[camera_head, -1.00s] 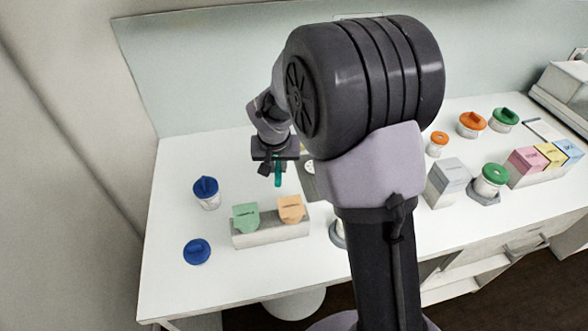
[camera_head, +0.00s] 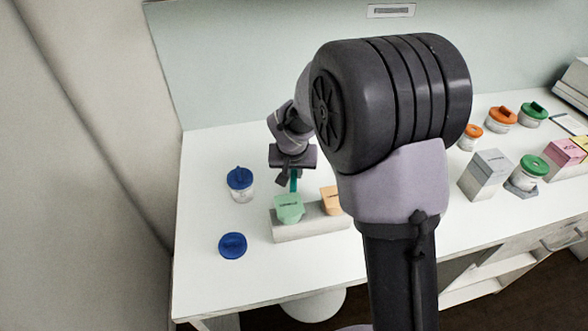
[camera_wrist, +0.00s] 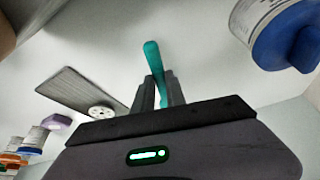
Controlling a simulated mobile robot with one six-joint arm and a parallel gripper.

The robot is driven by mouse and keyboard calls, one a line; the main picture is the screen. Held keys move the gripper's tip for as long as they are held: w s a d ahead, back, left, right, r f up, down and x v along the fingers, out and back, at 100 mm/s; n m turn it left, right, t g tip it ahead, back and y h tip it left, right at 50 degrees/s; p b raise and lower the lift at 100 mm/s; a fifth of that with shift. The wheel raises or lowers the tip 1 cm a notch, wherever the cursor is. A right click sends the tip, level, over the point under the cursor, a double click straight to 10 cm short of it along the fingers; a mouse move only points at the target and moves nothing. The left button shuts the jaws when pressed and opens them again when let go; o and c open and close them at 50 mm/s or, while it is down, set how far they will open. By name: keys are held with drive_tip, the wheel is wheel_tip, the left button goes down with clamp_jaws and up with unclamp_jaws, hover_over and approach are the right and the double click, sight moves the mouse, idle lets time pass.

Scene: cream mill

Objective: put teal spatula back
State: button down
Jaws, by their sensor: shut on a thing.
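My gripper (camera_head: 293,177) is shut on the teal spatula (camera_head: 293,182), above the table just behind the green carton. In the wrist view, the teal handle (camera_wrist: 152,58) stands up between the two dark fingers (camera_wrist: 158,90). The spatula's other end is not clear to see. A grey ribbed board (camera_wrist: 85,92) with a white round piece (camera_wrist: 103,112) lies on the table to the left in the wrist view.
A light tray (camera_head: 300,231) holds the green carton (camera_head: 289,207) and an orange carton (camera_head: 331,200). A blue-lidded jar (camera_head: 240,183) and a blue lid (camera_head: 232,245) are to the left. Orange-lidded and green-lidded jars (camera_head: 502,117) stand at the right. My arm hides the middle.

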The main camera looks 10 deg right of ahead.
drive_tip(key=shift+f, duration=0.1)
drive_tip(key=shift+f+b, duration=0.25)
drive_tip(key=shift+b, duration=0.3)
drive_tip(key=shift+f, duration=0.1)
drive_tip(key=shift+f+b, duration=0.3)
drive_tip(key=shift+b, duration=0.2)
drive_tip(key=c, duration=1.3)
unclamp_jaws()
